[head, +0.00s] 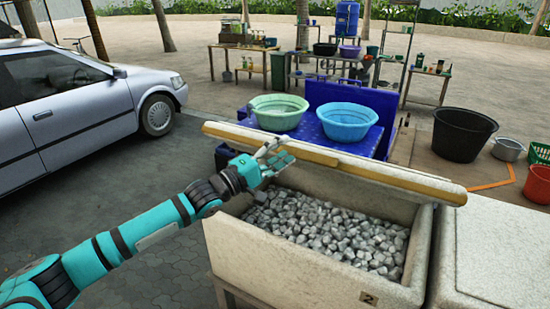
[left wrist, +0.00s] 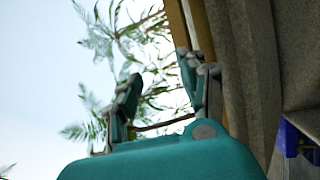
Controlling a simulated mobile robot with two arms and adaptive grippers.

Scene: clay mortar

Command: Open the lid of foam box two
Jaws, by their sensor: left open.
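Foam box two (head: 310,260), off-white with a "2" label on its front, stands open and is filled with grey ice-like chunks (head: 325,230). Its lid (head: 400,178) stands raised along the box's back side, seen nearly edge-on with a yellowish strip along it. My left gripper (head: 277,152) is open, at the near side of the raised lid, left of its middle. I cannot tell whether it touches the lid. In the left wrist view the open fingers (left wrist: 160,68) show beside a brownish edge and grey surface, with nothing seen between them. My right gripper is not in view.
Another pale foam box (head: 500,250) stands close at the right. Behind the lid, a blue table (head: 310,132) holds a green basin (head: 279,112) and a blue basin (head: 346,120). A silver car (head: 80,105) is parked at the left. A black tub (head: 462,134) stands back right.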

